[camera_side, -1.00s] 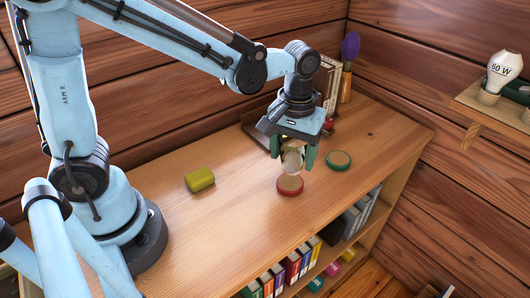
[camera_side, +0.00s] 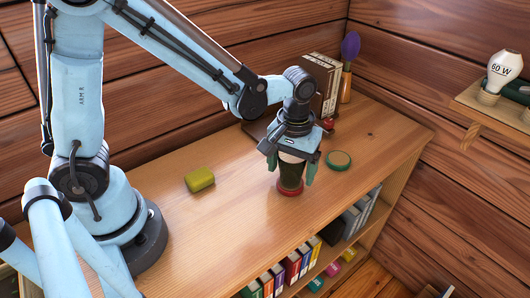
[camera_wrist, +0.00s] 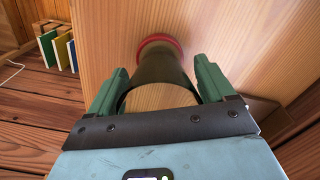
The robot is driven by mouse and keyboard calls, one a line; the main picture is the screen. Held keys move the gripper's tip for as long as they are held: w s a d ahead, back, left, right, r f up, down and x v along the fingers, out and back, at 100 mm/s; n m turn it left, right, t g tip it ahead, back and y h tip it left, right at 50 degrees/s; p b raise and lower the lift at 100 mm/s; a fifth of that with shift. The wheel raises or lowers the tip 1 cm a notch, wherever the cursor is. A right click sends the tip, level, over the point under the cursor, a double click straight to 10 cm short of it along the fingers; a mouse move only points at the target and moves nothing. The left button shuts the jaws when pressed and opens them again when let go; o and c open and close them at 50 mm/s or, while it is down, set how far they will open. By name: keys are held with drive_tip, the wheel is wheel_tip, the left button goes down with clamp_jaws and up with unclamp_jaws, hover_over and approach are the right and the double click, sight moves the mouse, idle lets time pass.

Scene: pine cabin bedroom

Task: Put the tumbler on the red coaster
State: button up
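The tumbler (camera_side: 291,175) is dark, with a pale top, and stands upright on the red coaster (camera_side: 289,192). In the wrist view, the tumbler (camera_wrist: 160,70) narrows away from me towards the red coaster (camera_wrist: 158,42), whose rim shows around its far end. Its near end shows a pale wood-coloured round face. My gripper (camera_side: 292,180) points down over the tumbler, with one green finger on each side. In the wrist view, my gripper (camera_wrist: 162,68) looks open, with narrow gaps between the fingertips and the tumbler.
A green-rimmed coaster (camera_side: 338,160) lies to the right of my gripper. A yellow-green block (camera_side: 199,179) lies to the left. The front middle of the shelf top is clear.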

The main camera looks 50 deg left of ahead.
drive_tip(key=shift+o, duration=0.7)
drive_tip(key=shift+r, duration=0.15)
wheel_tip(320, 180, up, 12)
drive_tip(key=s+a+f+m+t, duration=0.1)
drive_tip(key=s+a+m+t, duration=0.3)
drive_tip(key=a+t, duration=0.3)
drive_tip(key=shift+s+a+f+m, duration=0.4)
drive_tip(key=shift+s+a, duration=0.25)
drive_tip(key=shift+s, duration=0.25)
idle(0.7)
